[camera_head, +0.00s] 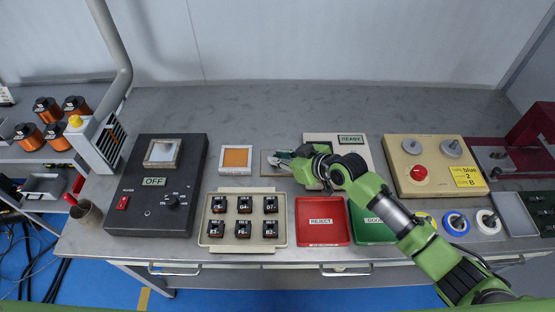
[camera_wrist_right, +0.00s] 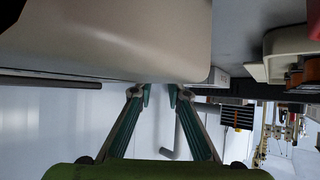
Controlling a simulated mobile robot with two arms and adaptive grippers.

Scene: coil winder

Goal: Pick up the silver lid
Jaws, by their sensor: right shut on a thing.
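My right gripper (camera_head: 283,158) reaches in from the right and points left, just left of the beige READY box (camera_head: 350,139). It is shut on a small grey piece at its fingertips, apparently the silver lid; the fingers hide most of it. A small brown square plate (camera_head: 267,170) lies right below the fingertips. I cannot tell whether the lid touches it. In the right wrist view the two teal-lined fingers (camera_wrist_right: 160,93) show close together with a narrow gap, and a large beige surface (camera_wrist_right: 120,35) fills the top. My left gripper is not in view.
A white-framed orange pad (camera_head: 236,158) lies left of the gripper. In front are a tray (camera_head: 212,240) of black labelled blocks, a red REJECT bin (camera_head: 322,221) and a green GOOD bin (camera_head: 365,229). A black OFF panel (camera_head: 190,155) stands left. The table's back strip is clear.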

